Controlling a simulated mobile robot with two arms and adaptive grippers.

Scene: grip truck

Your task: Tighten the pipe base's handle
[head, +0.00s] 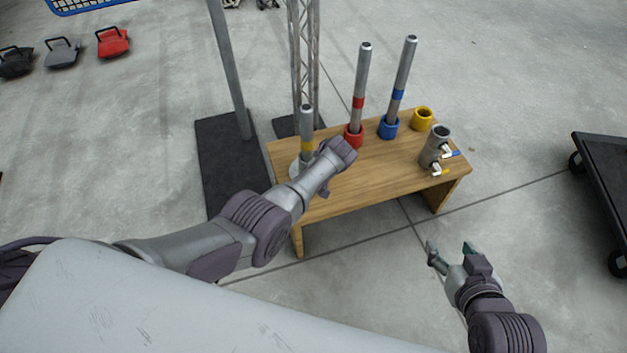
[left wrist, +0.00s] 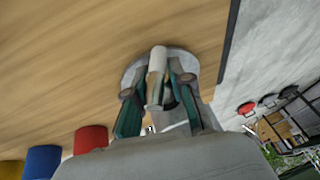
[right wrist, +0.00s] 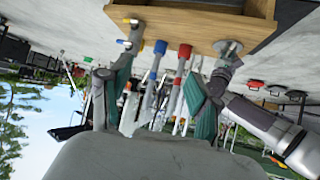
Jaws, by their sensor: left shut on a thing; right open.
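The pipe base (left wrist: 133,73) is a round grey flange near the wooden table's left end, with a pale cream handle (left wrist: 157,62). My left gripper (left wrist: 158,92) has its teal-padded fingers on either side of this handle, shut on it. In the head view a grey pipe with a yellow band (head: 306,125) stands upright at the base (head: 294,170); my left arm hides the handle and fingers there. My right gripper (head: 450,250) is open and empty, in the air in front of the table's right end. The base also shows in the right wrist view (right wrist: 229,45).
On the table (head: 370,182) stand a red-banded pipe (head: 359,90) in a red collar, a blue-banded pipe (head: 400,80) in a blue collar, a yellow ring (head: 422,117) and a grey valved fitting (head: 434,148). A dark cart (head: 605,165) stands right.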

